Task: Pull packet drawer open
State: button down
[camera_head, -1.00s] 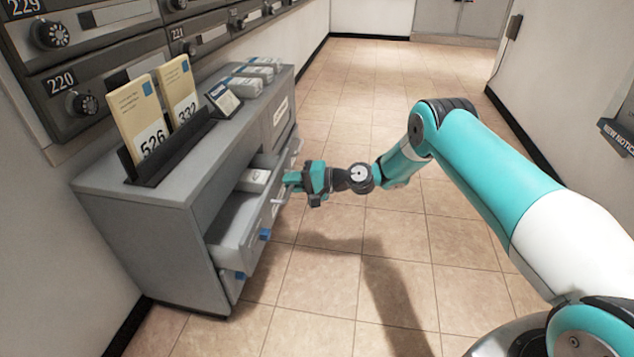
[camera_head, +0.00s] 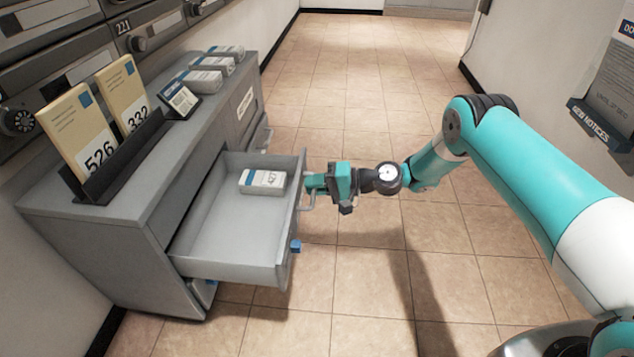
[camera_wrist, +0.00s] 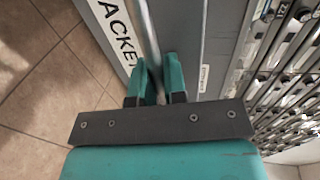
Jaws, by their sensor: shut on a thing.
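The packet drawer (camera_head: 225,256) stands well out from the grey cabinet (camera_head: 95,255), with its inside in view. A white packet (camera_head: 262,181) lies in its far part. My gripper (camera_head: 311,187) is at the drawer's front, shut on the bar handle (camera_head: 307,196). In the wrist view my two teal fingertips (camera_wrist: 160,80) sit on either side of the handle bar (camera_wrist: 147,38). A label with part of the word "PACKET" (camera_wrist: 115,30) shows beside it.
Two yellow cards (camera_head: 95,122) stand in a black holder on the cabinet top, near a small display (camera_head: 180,98) and several packets (camera_head: 205,80). A blue piece (camera_head: 295,246) is on the drawer's front. Tiled floor (camera_head: 375,270) lies open to the right.

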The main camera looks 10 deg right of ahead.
jog(key=shift+s+a, duration=0.1)
jog(key=shift+s, duration=0.05)
jog(key=c, duration=1.2)
grip_release()
jog(key=shift+p+v, duration=3.2)
jog(key=shift+v, duration=5.5)
